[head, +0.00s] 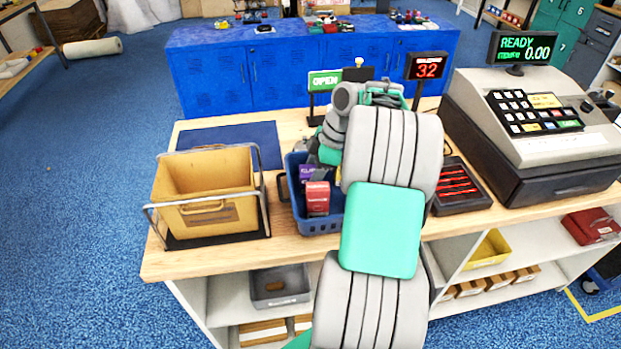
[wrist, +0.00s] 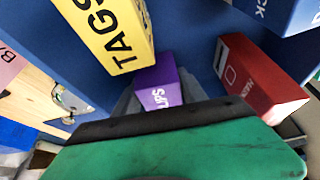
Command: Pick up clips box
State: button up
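The clips box is the purple box (wrist: 158,90), its printed end partly showing, standing in the blue basket (head: 318,227) on the counter. It also shows in the head view as a purple box (head: 312,172) behind a red box. My gripper (wrist: 157,84) is down at the clips box, with grey finger parts close on both sides of it. The gripper's body hides the near part of the box, so I cannot tell whether the fingers touch it. In the head view my arm covers most of the gripper.
In the basket, a yellow TAGS box (wrist: 108,35) and a red box (wrist: 258,80) stand close beside the clips box. A yellow bin (head: 205,185) in a wire frame is left of the basket. A dark tray (head: 458,188) and cash register (head: 535,115) are to the right.

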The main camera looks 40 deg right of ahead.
jog(key=c, duration=1)
